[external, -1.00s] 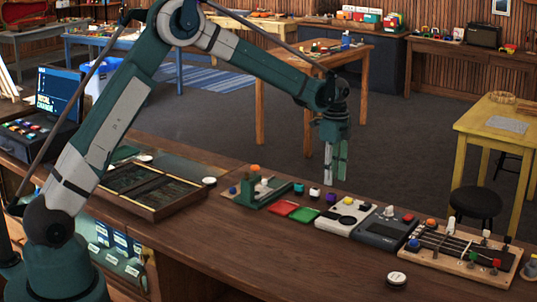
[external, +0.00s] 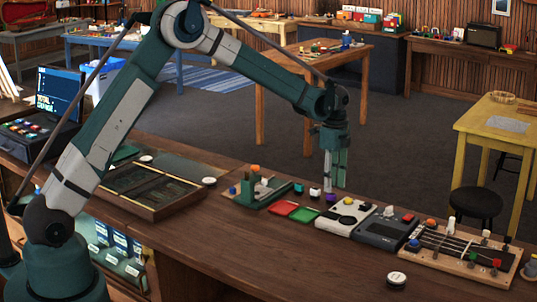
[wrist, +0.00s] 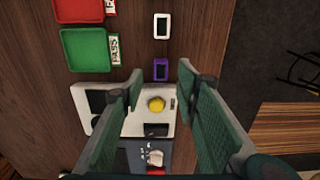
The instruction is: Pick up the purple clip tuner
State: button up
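The purple clip tuner (external: 331,198) is a small block on the dark wood counter, just left of the white pedal-like device (external: 346,217). In the wrist view the purple clip tuner (wrist: 161,69) shows as a purple frame with a dark middle, between and slightly beyond the fingertips. My gripper (external: 336,188) points down above the counter, close to the tuner. In the wrist view my gripper (wrist: 161,82) is open and empty, its two green fingers well apart. I cannot tell the exact height of the fingertips above the tuner.
A white clip tuner (wrist: 162,26) lies beside the purple one. Red (external: 283,208) and green (external: 304,215) trays are nearby. A dark grey device (external: 380,230) and a fretboard-like wooden board (external: 458,268) stand to the right. The counter's front is mostly clear, apart from a round tin (external: 397,279).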

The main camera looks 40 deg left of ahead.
aim_at(332, 194)
jog(key=shift+a+f, duration=0.1)
jog(key=shift+f, duration=2.4)
jog(key=c, duration=0.9)
